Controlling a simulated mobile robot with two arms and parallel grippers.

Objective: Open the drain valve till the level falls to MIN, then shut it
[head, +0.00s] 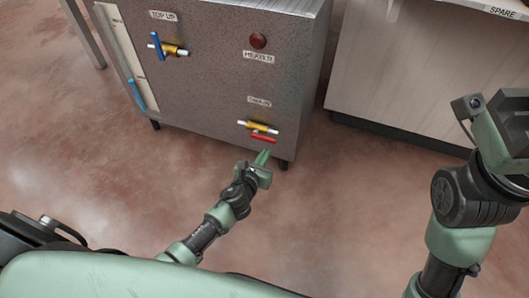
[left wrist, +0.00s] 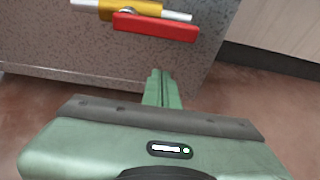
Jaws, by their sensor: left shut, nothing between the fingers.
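The drain valve (head: 258,127) is a yellow body on a short pale pipe, low on the cabinet front under a "DRAIN" label. Its red lever (head: 263,138) lies roughly parallel to the pipe. The lever also shows in the left wrist view (left wrist: 156,26). My left gripper (head: 263,156) is shut and empty just below the lever; its fingertips (left wrist: 160,74) appear apart from it. The level gauge (head: 121,48) is a pale strip at the cabinet's left, with a blue column (head: 137,95) in its lower part. Its marks are too small to read. My right gripper (head: 508,118) is at the right edge, fingers unclear.
A top-up valve (head: 170,50) has a blue lever set across its pipe. A dark red heater button or lamp (head: 258,40) is to its right. A pale cabinet (head: 410,75) with a "SPARE" label stands at right. The floor before the machine is clear.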

